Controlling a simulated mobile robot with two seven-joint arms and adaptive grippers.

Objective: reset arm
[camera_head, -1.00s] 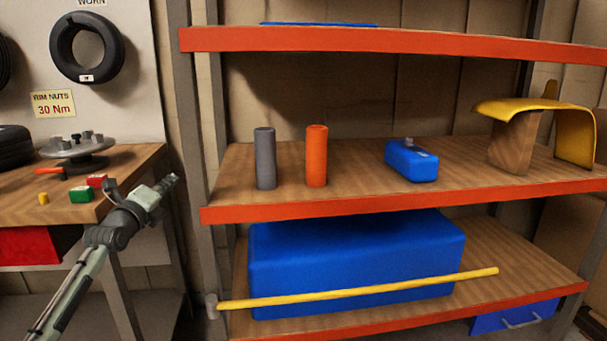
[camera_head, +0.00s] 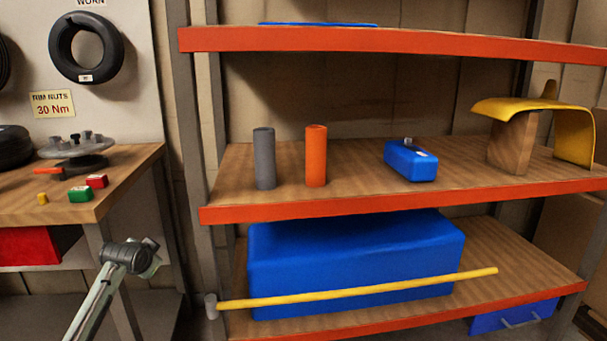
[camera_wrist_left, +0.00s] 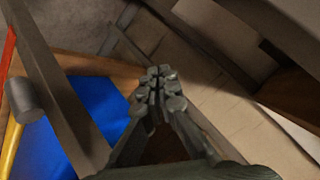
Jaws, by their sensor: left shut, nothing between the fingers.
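My left arm comes in from the lower left in the head view, in front of the gap between the workbench and the shelf rack. My right gripper is in neither view.
The workbench (camera_head: 120,190) stands at left with small blocks and a wheel hub (camera_head: 75,148). A yellow-handled mallet (camera_head: 360,290) crosses the blue box (camera_head: 350,260) below.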

